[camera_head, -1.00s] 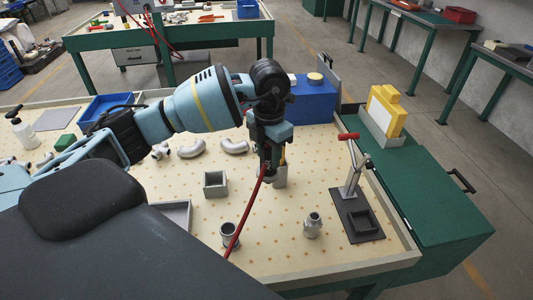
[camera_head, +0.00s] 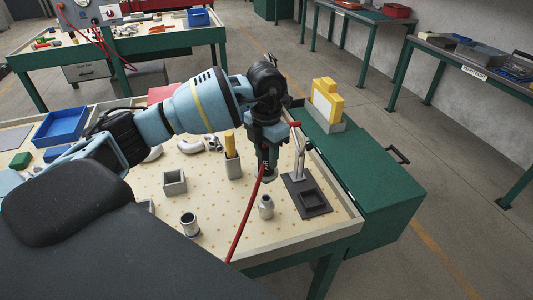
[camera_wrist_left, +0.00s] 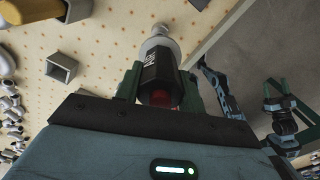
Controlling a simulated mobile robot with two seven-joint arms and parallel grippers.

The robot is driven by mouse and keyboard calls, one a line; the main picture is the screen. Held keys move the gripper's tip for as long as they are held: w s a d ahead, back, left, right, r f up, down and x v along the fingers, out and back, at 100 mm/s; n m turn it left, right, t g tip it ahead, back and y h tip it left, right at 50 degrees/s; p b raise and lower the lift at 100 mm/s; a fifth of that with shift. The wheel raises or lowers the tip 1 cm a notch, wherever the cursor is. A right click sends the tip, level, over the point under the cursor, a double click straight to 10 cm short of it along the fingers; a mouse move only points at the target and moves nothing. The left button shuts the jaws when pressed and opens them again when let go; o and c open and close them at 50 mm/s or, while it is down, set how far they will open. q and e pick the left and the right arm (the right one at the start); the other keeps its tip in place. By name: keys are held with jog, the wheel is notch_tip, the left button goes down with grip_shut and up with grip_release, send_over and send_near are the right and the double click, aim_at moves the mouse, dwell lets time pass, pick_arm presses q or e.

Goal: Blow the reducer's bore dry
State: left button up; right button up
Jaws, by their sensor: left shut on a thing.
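The reducer (camera_head: 266,207), a small grey casting with a narrower neck, stands upright on the dotted bench top in the head view. My left gripper (camera_head: 266,165) is shut on a black air tool (camera_wrist_left: 159,75) with a red hose end. It holds the tool upright just above the reducer, with a small gap between them in the head view. Grey round shapes show past the tool in the wrist view; I cannot tell which are nozzle and which reducer. The bore is hidden. A blue and black arm, likely my right, shows in the wrist view; its jaws are unclear.
A dark stand (camera_head: 307,195) with a red-handled lever is right of the reducer. The red hose (camera_head: 245,213) hangs across the bench.

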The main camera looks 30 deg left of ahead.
aim_at(266, 177)
pick_arm(q)
jog(key=shift+f, duration=0.1)
jog(key=shift+f+b, duration=0.4)
jog(key=shift+f, duration=2.4)
pick_arm(e)
jog(key=shift+s+a+f, duration=0.2)
jog(key=shift+s+f, duration=0.55)
jog(key=shift+s+f+g, duration=0.1)
jog(key=shift+f+g, duration=0.05)
jog(key=shift+g, duration=0.15)
pick_arm(q)
jog(key=shift+f, duration=0.45)
jog(key=shift+s+f+b, duration=0.1)
jog(key=shift+f+b, duration=0.35)
jog(key=shift+f, duration=0.5)
pick_arm(e)
jog(key=shift+s+f, duration=0.4)
jog(key=shift+f, duration=0.05)
dwell(1.0)
